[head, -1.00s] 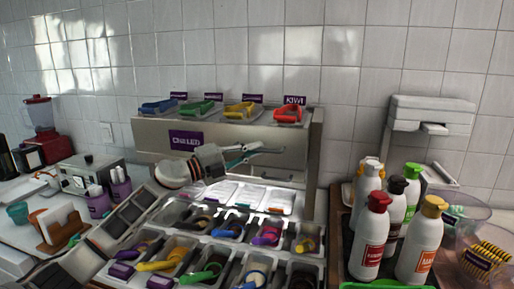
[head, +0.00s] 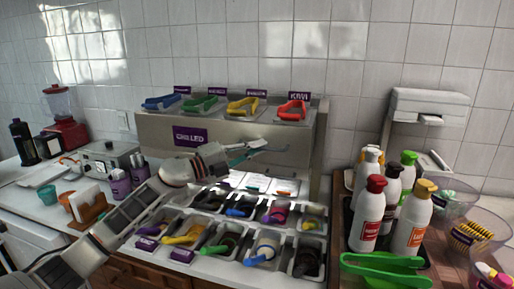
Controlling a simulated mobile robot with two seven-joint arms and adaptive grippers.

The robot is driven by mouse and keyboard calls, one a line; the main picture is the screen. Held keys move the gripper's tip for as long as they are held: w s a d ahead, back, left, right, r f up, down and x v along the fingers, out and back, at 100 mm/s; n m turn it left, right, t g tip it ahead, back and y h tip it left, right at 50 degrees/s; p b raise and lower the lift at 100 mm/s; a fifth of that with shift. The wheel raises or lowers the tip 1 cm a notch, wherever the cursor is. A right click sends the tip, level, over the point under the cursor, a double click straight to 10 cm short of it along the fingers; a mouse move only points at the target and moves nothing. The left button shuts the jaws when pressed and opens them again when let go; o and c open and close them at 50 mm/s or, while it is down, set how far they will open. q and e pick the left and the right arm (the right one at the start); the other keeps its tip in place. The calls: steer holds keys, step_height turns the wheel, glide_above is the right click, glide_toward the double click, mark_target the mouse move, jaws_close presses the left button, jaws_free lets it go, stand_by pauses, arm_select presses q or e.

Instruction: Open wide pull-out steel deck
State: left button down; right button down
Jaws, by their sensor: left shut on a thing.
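The steel unit (head: 150,128) with a purple label reading like "chilled" (head: 190,136) stands against the tiled wall. A wide steel front spans it, with a thin bar handle (head: 274,150) at its right half. My left gripper (head: 252,149) is at this handle and shut on it; the fingers hide part of the grip. My left arm reaches in from the lower left, over the topping bins. I cannot tell from this view how far the deck stands out from the unit. My right gripper is not in view.
Topping bins with coloured scoops (head: 225,240) fill the counter below the gripper. Coloured tongs (head: 245,106) lie on top of the unit. Bottles (head: 368,215), green tongs (head: 385,268) and clear bowls (head: 480,232) crowd the right side. A purple-cup holder (head: 120,187) stands left.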

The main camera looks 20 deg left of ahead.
arm_select(q)
steer(key=c, duration=2.2)
jaws_free()
steer(key=shift+w, duration=0.1)
steer(key=shift+o, duration=0.2)
steer(key=shift+a+r, duration=0.1)
steer(key=v, duration=1.2)
